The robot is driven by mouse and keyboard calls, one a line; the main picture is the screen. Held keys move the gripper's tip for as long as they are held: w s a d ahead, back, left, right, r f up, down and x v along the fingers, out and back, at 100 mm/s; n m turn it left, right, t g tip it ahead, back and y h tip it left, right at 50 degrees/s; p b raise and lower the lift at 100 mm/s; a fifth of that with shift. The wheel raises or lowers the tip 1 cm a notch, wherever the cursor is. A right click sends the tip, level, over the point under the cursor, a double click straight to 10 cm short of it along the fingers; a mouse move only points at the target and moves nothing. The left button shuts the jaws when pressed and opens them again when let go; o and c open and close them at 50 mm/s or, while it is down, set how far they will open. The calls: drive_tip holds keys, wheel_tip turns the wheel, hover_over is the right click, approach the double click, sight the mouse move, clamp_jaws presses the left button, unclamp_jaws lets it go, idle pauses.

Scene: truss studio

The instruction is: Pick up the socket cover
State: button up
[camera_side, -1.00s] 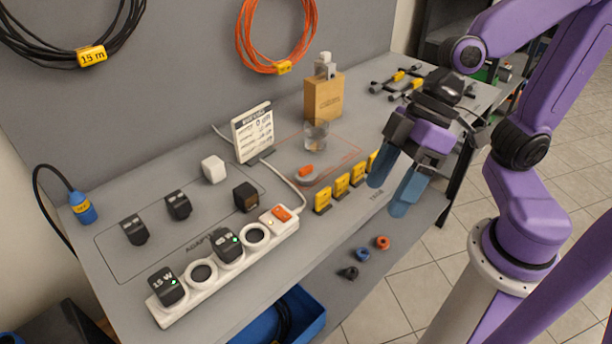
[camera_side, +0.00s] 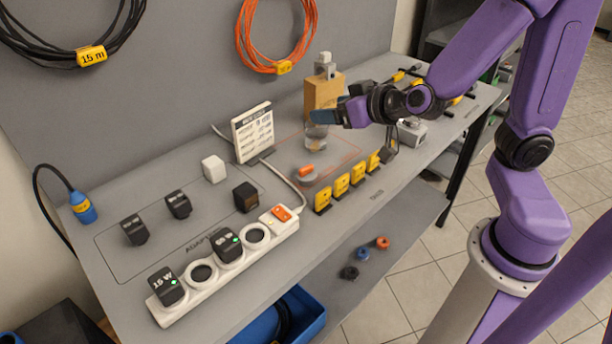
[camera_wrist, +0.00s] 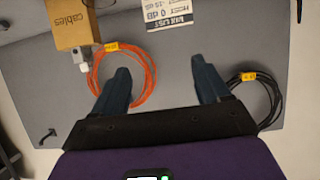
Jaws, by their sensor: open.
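The likely socket cover is a grey round piece with an orange grip (camera_side: 306,171), lying on the bench within an outlined area. It is not seen in the wrist view. My gripper (camera_side: 345,112) is raised above the bench, to the upper right of this piece in the side view and apart from it. Its blue fingers point left, near the clear glass and cardboard box in the picture. In the wrist view, my gripper (camera_wrist: 160,75) is open with nothing between its fingers, facing the back panel. A white power strip (camera_side: 190,309) holds black adapters and shows open round sockets.
A clear glass (camera_side: 316,137) and a cardboard box (camera_side: 322,95) stand behind the grey piece. Yellow tags (camera_side: 340,186) line its front side. A white sign (camera_side: 253,133) stands to its left. An orange cable coil (camera_side: 240,40) hangs on the panel.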

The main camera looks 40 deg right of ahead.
approach(307, 168)
drive_tip(key=shift+w+d+f, duration=0.1)
drive_tip(key=shift+w+f, duration=0.25)
drive_tip(key=shift+w, duration=0.25)
drive_tip(key=shift+x, duration=1.1)
drive_tip(key=shift+x, duration=2.65)
drive_tip(key=c, duration=1.1)
